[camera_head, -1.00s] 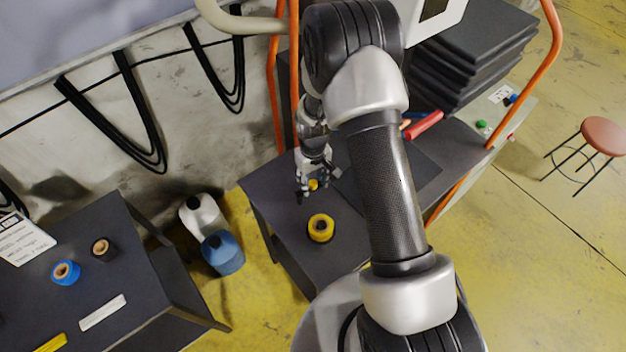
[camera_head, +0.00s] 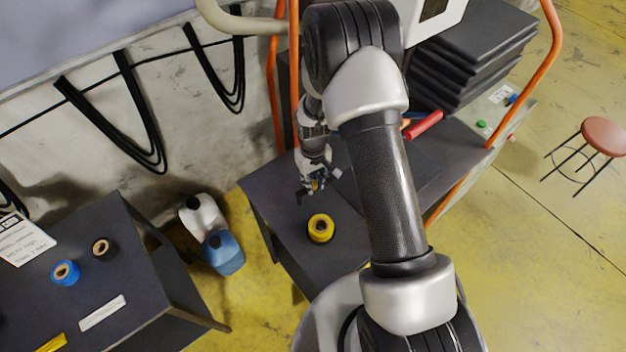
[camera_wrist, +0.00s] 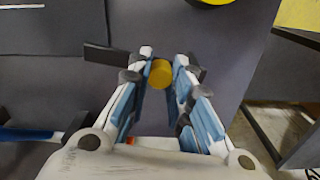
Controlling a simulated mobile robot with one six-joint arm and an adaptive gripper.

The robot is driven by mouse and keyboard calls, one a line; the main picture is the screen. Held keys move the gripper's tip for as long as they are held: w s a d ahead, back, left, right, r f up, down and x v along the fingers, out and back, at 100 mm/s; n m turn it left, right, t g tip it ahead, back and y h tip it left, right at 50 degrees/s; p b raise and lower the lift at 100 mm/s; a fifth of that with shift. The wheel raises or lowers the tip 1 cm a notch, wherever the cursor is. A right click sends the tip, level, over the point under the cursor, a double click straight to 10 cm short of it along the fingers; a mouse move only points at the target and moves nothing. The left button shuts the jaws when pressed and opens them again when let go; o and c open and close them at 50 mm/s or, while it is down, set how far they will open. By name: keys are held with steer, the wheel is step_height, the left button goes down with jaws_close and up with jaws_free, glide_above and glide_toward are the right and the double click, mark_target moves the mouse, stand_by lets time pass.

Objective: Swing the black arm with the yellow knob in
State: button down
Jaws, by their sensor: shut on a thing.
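The yellow knob (camera_wrist: 160,73) shows between my fingertips in the wrist view, a short round cylinder. A flat black arm (camera_wrist: 104,57) sticks out to the left beside it; the rest of it is hidden by my fingers. My gripper (camera_wrist: 161,75) is shut on the knob, with a fingertip on each side. In the head view my gripper (camera_head: 313,184) is low over the dark bench top, near its left edge. There the knob and the black arm are mostly covered by the fingers.
A yellow roll (camera_head: 321,228) stands on the bench (camera_head: 295,258) in front of my gripper. A red-handled tool (camera_head: 424,125) and a stack of black slabs (camera_head: 470,55) lie farther right and back. An orange rail rises behind.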

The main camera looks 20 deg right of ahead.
steer(key=shift+s+m, duration=0.1)
steer(key=shift+m, duration=0.3)
steer(key=s+m+b, duration=0.1)
steer(key=m, duration=0.1)
steer(key=shift+s+m, duration=0.1)
steer(key=shift+m, duration=0.3)
steer(key=m, duration=0.1)
steer(key=s+m+b, duration=0.1)
steer(key=m, duration=0.2)
steer(key=shift+s+a, duration=0.2)
steer(key=shift+s, duration=0.15)
steer(key=m, duration=0.2)
steer(key=s+a+m+b, duration=0.1)
steer(key=m, duration=0.2)
steer(key=shift+s, duration=0.15)
steer(key=shift+s+a+m+b, duration=0.2)
steer(key=shift+a+m+b, duration=0.1)
steer(key=shift+m, duration=0.55)
steer(key=shift+s+a+m+b, duration=0.15)
steer(key=shift+a+m, duration=0.15)
steer(key=shift+m, duration=0.55)
steer(key=c, duration=1.4)
jaws_free()
